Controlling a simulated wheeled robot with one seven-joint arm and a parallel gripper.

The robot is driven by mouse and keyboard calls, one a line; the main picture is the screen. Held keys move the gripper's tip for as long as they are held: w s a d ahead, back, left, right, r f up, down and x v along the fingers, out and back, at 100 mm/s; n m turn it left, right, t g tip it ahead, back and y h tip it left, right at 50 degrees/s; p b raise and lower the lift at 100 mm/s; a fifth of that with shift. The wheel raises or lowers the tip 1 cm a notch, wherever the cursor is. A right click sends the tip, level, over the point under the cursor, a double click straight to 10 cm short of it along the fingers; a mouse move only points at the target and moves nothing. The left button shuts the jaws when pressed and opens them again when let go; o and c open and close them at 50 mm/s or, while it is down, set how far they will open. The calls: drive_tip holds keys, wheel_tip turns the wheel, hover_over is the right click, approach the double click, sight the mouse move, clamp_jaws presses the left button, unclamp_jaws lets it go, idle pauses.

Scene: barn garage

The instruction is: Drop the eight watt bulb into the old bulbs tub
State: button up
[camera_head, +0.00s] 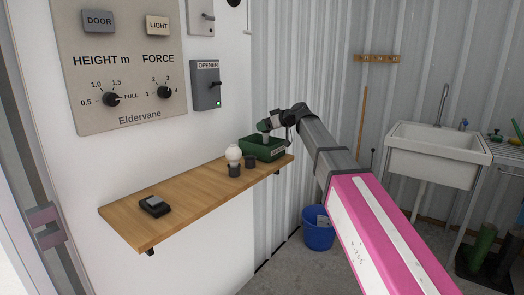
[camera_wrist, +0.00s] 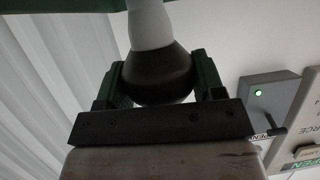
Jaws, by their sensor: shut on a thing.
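My gripper (camera_head: 265,126) is over the dark green tub (camera_head: 257,150) at the far end of the wooden shelf. In the wrist view, my gripper (camera_wrist: 158,80) is shut on a bulb (camera_wrist: 155,75), its dark rounded part between the green fingers. The bulb's pale neck (camera_wrist: 149,28) points away from my gripper, toward a green edge at the top, likely the tub's. No wattage mark is readable on it. The tub's label is too small to read, and its inside is hidden.
A small black device (camera_head: 155,206) lies near the shelf's front end. A blue bucket (camera_head: 318,236) stands on the floor. The opener box (camera_head: 207,87) is on the wall.

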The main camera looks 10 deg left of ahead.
drive_tip(key=shift+f, duration=1.35)
drive_tip(key=o, duration=0.8)
drive_tip(key=v, duration=1.1)
drive_tip(key=s+d+f+m+h, duration=0.1)
drive_tip(key=d+f+m+h, duration=0.1)
drive_tip(key=d+f, duration=0.5)
drive_tip(key=s+d+f+m+h, duration=0.1)
drive_tip(key=d+f+m+h, duration=0.15)
drive_tip(key=f, duration=0.85)
drive_tip(key=s+d+f+m+g+h, duration=0.1)
drive_tip(key=s+d+f+m+h, duration=0.1)
drive_tip(key=s+d+f, duration=0.4)
drive_tip(key=s+d+f+m+g+h, duration=0.1)
drive_tip(key=s+d+f+m+h, duration=0.2)
drive_tip(key=s+d+f, duration=0.4)
drive_tip(key=s+d+f+m+g+h, duration=0.2)
drive_tip(key=s+d+f+m, duration=0.3)
drive_tip(key=d+f, duration=0.7)
wheel_tip(320, 180, down, 4)
drive_tip(key=shift+s+d+f+h, duration=0.25)
drive_tip(key=shift+s+h, duration=0.5)
drive_tip(key=shift+s, duration=0.1)
